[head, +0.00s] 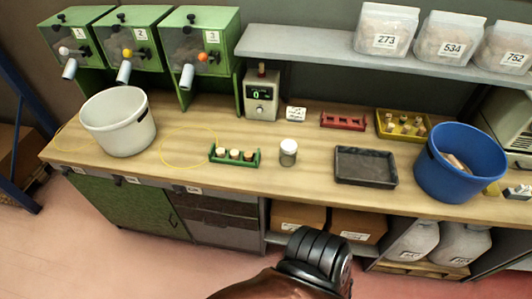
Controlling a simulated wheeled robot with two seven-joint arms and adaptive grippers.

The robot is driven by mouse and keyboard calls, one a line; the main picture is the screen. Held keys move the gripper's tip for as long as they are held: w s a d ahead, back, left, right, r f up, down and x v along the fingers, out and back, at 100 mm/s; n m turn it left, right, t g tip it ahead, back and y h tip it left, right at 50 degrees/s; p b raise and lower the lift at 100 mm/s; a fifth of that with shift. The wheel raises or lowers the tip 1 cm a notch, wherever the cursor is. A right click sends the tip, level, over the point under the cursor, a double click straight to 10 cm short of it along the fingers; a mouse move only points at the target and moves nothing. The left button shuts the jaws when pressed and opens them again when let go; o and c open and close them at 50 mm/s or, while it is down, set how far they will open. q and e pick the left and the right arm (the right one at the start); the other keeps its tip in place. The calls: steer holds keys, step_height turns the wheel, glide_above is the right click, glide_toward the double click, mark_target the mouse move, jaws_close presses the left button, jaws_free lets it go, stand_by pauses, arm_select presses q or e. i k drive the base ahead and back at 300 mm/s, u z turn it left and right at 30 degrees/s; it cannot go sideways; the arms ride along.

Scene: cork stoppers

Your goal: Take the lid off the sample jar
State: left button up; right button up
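The sample jar (288,154) is a small clear jar standing upright on the wooden bench, right of the green rack. A pale grey lid (288,145) sits on top of it. The jar's contents are too small to make out. A brown and black part of my own arm shows at the bottom of the head view, below the bench front and well apart from the jar. Neither of my grippers is in view.
A green rack (234,163) with several corks stands left of the jar, a dark tray (366,179) right of it. A white bucket (118,140), blue bucket (462,180), yellow tray (402,136) and red rack (343,126) are farther out. Bare bench surrounds the jar.

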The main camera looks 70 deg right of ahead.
mark_target(287, 161)
steer(key=z, duration=1.8)
